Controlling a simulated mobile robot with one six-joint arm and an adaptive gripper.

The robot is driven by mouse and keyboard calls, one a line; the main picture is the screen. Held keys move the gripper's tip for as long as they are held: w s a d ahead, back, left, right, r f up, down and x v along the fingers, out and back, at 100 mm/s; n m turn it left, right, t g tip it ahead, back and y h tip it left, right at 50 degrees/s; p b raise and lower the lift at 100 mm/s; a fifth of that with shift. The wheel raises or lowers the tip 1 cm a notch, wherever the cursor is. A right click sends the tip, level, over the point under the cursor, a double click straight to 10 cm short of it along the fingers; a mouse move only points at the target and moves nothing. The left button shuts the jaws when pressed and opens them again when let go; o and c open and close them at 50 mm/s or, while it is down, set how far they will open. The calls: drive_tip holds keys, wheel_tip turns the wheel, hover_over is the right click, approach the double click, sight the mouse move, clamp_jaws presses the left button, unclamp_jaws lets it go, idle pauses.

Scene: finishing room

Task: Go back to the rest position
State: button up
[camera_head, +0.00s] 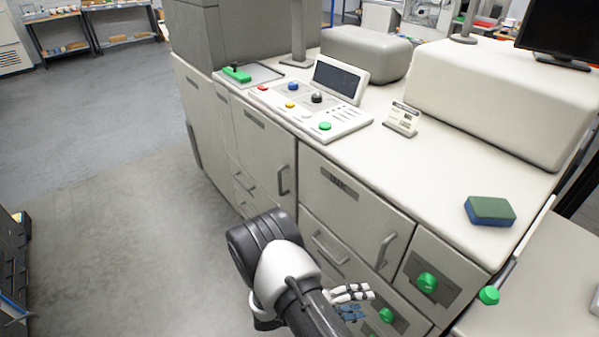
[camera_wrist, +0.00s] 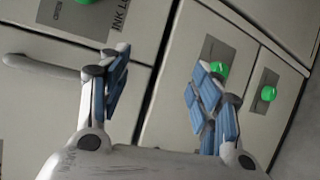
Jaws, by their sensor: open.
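My gripper (camera_head: 350,301) is at the lower middle of the head view, in front of the cabinet's drawers and low beside their handles. In the wrist view my gripper (camera_wrist: 158,95) shows two blue-padded fingers spread wide apart, with nothing between them. The pale cabinet front (camera_wrist: 165,100) with an ink label lies behind the fingers. A green knob (camera_wrist: 218,70) shows just behind the right finger, and another green knob (camera_wrist: 268,93) is farther right. I cannot tell the exact gap between fingers and cabinet.
The cabinet top (camera_head: 450,165) carries a control panel (camera_head: 310,105), a small sign (camera_head: 402,119) and a green-and-blue sponge-like block (camera_head: 489,211). Drawer handles (camera_head: 385,250) and green knobs (camera_head: 427,282) stick out near my arm. The grey floor (camera_head: 120,180) to the left is clear.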

drive_tip(key=s+d+r+m+g+y, duration=0.1)
drive_tip(key=s+r+m+g+y, duration=0.15)
drive_tip(key=r, duration=0.85)
drive_tip(key=s+d+r+m+g+y, duration=0.1)
drive_tip(key=s+r+m+g+y, duration=0.2)
drive_tip(key=r, duration=0.8)
drive_tip(key=s+a+r+t+y, duration=0.3)
drive_tip(key=s+r+t+y, duration=0.4)
drive_tip(key=s+r, duration=0.5)
drive_tip(key=shift+a+r+n+y, duration=0.4)
drive_tip(key=shift+r+y, duration=0.6)
drive_tip(key=shift+y, duration=0.15)
